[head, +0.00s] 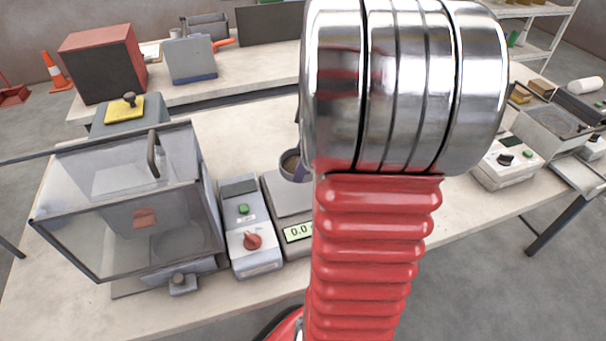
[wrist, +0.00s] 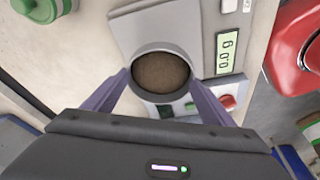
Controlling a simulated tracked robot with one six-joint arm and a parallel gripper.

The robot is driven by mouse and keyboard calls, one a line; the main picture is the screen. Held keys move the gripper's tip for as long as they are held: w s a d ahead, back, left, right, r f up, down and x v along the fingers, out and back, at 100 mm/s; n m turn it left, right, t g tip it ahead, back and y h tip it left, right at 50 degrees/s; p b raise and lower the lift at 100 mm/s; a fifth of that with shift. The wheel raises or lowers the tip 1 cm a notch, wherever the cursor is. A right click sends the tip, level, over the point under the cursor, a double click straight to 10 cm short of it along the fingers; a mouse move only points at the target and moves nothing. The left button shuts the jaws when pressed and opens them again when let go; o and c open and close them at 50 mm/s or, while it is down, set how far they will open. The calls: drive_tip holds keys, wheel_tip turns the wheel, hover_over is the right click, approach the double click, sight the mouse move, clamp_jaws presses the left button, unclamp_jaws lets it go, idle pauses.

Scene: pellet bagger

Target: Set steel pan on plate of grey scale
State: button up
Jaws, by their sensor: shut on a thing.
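The steel pan (wrist: 160,47) is a round cup with brown granular material in it. It sits between the two purple fingers of my gripper (wrist: 158,80), which is shut on it. In the head view the pan (head: 291,163) shows just left of my arm, over the far part of the grey scale's plate (head: 286,202). In the wrist view the plate (wrist: 165,22) lies behind the pan. I cannot tell the gap between pan and plate. The scale's display (head: 298,232) reads about 0.0. My arm hides the scale's right side and most of my gripper in the head view.
A control box with a red knob (head: 252,240) stands close left of the scale. A clear-walled cabinet (head: 130,205) stands farther left. Another white control box (head: 507,160) is at the right. The table behind the scale looks mostly clear.

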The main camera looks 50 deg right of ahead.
drive_tip(key=shift+f, duration=1.2)
drive_tip(key=shift+f, duration=1.85)
drive_tip(key=shift+f, duration=0.1)
drive_tip(key=o, duration=1.1)
drive_tip(key=shift+c, duration=0.2)
drive_tip(key=v, duration=1.2)
drive_tip(key=shift+s, duration=0.1)
